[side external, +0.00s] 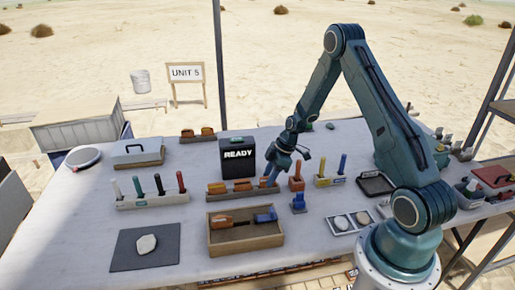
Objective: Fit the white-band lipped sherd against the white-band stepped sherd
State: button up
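My gripper (273,174) points down over the right end of a low wooden rack (240,196). It is small here, and I cannot tell whether its fingers are open or hold anything. Orange-brown sherds (216,188) sit in that rack. A wooden tray (244,243) in front of it holds an orange-brown piece (223,221) and a blue piece (266,216). More orange-brown pieces (207,131) sit on a stand at the back. White bands, lips and steps are too small to make out, so I cannot tell which are the two named sherds.
A black box reading READY (238,155) stands just behind the rack. An orange block (296,183) and a blue block (298,203) stand to its right. A holder with coloured sticks (152,200) is at left. A dark mat (128,257) bears a pale stone (146,244).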

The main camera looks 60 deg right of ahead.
jog(key=shift+w+a+f, duration=0.2)
jog(key=shift+f, duration=0.4)
grip_shut()
